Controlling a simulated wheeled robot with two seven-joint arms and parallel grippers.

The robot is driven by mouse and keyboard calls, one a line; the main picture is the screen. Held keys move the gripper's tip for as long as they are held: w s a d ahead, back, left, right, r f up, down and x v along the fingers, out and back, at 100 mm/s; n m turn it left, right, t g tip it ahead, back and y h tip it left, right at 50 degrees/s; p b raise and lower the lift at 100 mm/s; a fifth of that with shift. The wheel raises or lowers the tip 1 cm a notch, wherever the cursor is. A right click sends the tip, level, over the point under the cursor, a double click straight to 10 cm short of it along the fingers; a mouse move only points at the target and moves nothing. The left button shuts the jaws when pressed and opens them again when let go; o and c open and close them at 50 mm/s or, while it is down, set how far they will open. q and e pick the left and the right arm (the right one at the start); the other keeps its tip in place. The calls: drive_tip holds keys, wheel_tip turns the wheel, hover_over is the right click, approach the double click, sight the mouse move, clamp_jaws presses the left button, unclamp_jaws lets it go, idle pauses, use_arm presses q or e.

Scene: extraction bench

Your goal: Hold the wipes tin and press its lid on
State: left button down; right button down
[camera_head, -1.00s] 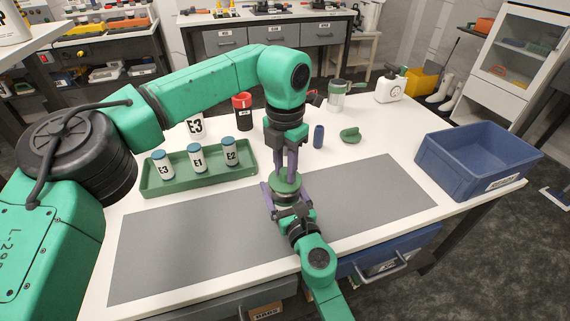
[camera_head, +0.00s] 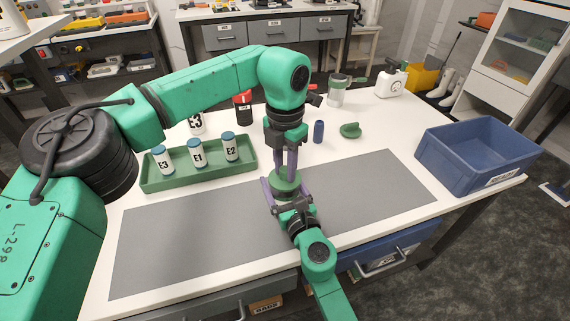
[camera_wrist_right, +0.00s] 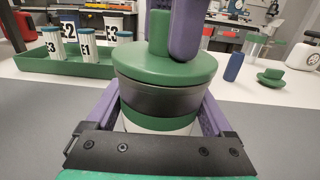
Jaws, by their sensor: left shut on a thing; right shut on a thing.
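The wipes tin (camera_wrist_right: 160,100) has a black upper band, a green stripe and a white lower part. My right gripper (camera_head: 287,194) is shut around its sides from the near side, over the grey mat. The green lid (camera_wrist_right: 165,66) is on top of the tin's mouth and looks about level; I cannot tell if it is fully seated. My left gripper (camera_head: 286,168) comes down from above, shut on the lid's knob (camera_wrist_right: 159,35). In the head view the lid (camera_head: 285,182) hides most of the tin.
A green tray (camera_head: 200,178) with several labelled bottles stands left. A small blue cylinder (camera_head: 318,131) and another green knobbed lid (camera_head: 350,130) are behind right. A blue bin (camera_head: 478,158) is at the right edge. The grey mat (camera_head: 190,240) is clear on both sides.

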use_arm(q)
drive_tip(key=c, duration=0.6)
unclamp_jaws()
drive_tip(key=shift+o, duration=0.2)
use_arm(e)
unclamp_jaws()
use_arm(q)
wheel_tip(320, 180, up, 9)
drive_tip(key=b, duration=0.3)
drive_tip(key=shift+f, duration=0.15)
use_arm(e)
drive_tip(key=v, duration=1.4)
drive_tip(key=shift+f, duration=0.25)
drive_tip(key=shift+s+r, duration=0.1)
drive_tip(key=shift+s, duration=0.15)
drive_tip(key=shift+r, duration=0.1)
